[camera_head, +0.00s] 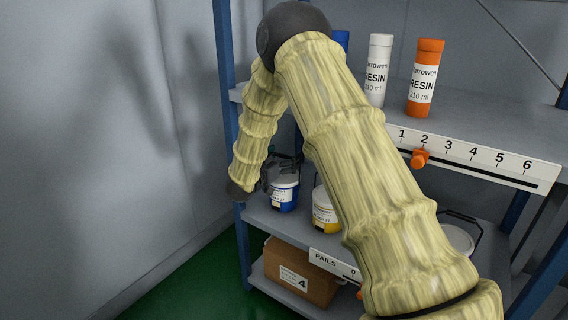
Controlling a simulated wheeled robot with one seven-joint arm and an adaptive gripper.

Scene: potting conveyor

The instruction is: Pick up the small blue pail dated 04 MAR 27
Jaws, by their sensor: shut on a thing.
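A small blue pail (283,206) with a white upper band and label stands upright at the left end of the lower shelf. Any date on it is too small to read. My gripper (285,172) reaches down from the left to the pail's top and is shut on it; the dark fingers are partly hidden behind my arm and against the shelf's shadow. I cannot tell whether they hold the rim or the handle. The pail appears on or very close to the shelf surface.
A yellow pail (324,212) stands just right, partly behind my arm. Another pail (459,239) with a raised handle is farther right. Resin cartridges (427,78) stand on the upper shelf (480,118). A cardboard box (300,275) sits below. A blue post (224,60) is close left.

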